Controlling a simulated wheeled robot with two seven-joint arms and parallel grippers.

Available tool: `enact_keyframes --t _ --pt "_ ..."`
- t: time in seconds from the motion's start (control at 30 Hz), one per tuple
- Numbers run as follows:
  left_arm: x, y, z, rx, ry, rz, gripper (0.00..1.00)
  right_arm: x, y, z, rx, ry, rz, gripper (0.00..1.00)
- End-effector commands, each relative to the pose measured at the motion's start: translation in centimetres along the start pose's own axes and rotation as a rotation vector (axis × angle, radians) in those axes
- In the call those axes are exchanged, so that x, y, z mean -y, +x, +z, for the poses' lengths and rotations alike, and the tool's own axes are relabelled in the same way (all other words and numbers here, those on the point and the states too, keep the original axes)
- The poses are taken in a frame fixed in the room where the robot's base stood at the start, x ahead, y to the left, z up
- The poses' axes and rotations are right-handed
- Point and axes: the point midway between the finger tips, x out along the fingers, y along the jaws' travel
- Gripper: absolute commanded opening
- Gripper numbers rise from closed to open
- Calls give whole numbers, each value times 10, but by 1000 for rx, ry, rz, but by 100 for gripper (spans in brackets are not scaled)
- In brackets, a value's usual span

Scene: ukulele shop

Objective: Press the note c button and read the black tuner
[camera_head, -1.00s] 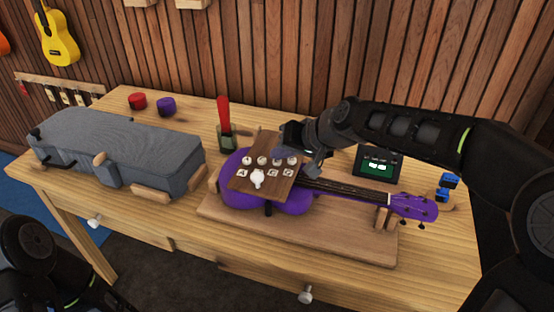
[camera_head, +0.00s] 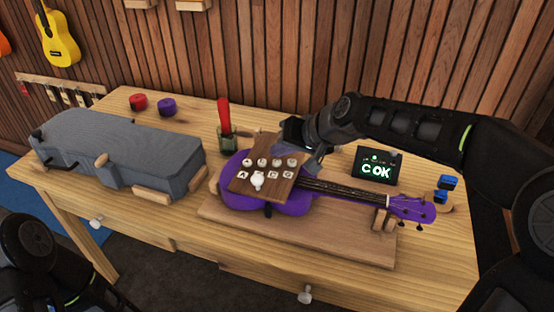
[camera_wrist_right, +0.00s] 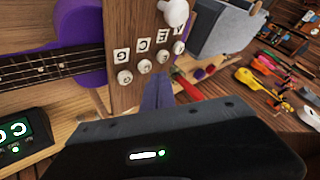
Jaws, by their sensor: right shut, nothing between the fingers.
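The black tuner (camera_head: 378,166) stands at the back right of the bench, its screen lit with "C OK". A brown wooden board (camera_head: 260,185) lies over the purple ukulele's body and carries a row of several round white buttons (camera_head: 277,162) above letter labels. The C label (camera_wrist_right: 143,46) shows in the right wrist view, beside its button (camera_wrist_right: 145,66). My right gripper (camera_head: 308,160) is at the board's right back edge, shut and empty. Its fingers (camera_wrist_right: 158,92) are just off the button row; contact cannot be told. My left gripper is out of view.
The purple ukulele (camera_head: 335,188) rests on a wooden base. A grey case (camera_head: 120,150) fills the bench's left side. A red-handled tool (camera_head: 224,112) stands behind the board. Red (camera_head: 138,101) and purple (camera_head: 167,106) round items sit at the back left.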

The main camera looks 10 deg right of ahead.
Motion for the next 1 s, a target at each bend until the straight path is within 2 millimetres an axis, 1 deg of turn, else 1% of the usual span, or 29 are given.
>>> enact_keyframes --t 0.23,0.6,0.7,1.0 --pt "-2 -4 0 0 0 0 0 3 -4 -3 -1 0 0 0" --pt "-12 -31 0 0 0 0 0 22 -30 -22 -1 -1 -1 0" --pt "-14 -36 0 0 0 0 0 25 -34 -25 -1 -1 0 0" --pt "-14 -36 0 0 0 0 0 25 -35 -25 0 0 0 0"
